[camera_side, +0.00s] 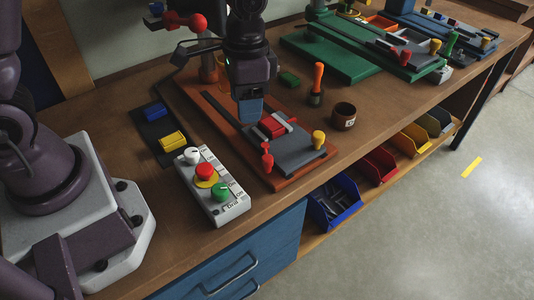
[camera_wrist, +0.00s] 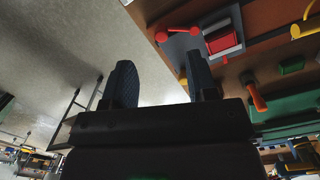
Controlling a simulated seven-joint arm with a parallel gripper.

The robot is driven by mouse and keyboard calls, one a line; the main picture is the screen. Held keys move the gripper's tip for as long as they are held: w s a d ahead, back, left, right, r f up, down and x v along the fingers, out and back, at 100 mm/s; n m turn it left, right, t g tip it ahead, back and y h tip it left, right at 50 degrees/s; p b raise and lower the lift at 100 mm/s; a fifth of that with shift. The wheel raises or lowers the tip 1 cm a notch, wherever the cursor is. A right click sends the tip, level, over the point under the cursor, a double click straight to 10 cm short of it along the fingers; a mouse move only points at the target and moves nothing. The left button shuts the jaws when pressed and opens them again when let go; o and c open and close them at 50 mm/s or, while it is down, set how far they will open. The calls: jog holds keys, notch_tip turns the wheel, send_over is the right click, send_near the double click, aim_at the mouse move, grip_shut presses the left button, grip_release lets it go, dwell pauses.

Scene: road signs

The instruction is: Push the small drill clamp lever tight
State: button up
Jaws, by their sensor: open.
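The small drill stands on an orange-brown base (camera_side: 283,183) with a grey vise plate (camera_side: 296,152). A red lever with rounded ends (camera_side: 267,158) is at the near left of the plate; it also shows in the wrist view (camera_wrist: 177,34). A red block (camera_side: 272,126) sits between grey jaws on the plate, seen too in the wrist view (camera_wrist: 222,41). I cannot tell how tight the clamp is. My gripper (camera_side: 250,110) is above the base, left of and behind the block, apart from the lever. In the wrist view its two dark fingers (camera_wrist: 159,82) are spread and empty.
A control box (camera_side: 212,187) with red, green and white knobs stands to the left. A yellow-topped post (camera_side: 318,138), an orange-handled tool (camera_side: 317,82) and a brown cup (camera_side: 344,115) are to the right. Coloured bins (camera_side: 336,200) hang below the table's front edge.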

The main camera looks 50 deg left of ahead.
aim_at(267, 157)
jog(key=shift+m+t, duration=0.3)
jog(key=shift+m, duration=0.3)
jog(key=w+f, duration=0.1)
jog(key=f, duration=0.3)
jog(key=w+d+f, duration=0.1)
jog(key=f, duration=0.4)
jog(key=w+d+f, duration=0.1)
jog(key=f, duration=0.4)
jog(key=shift+d, duration=0.1)
grip_shut()
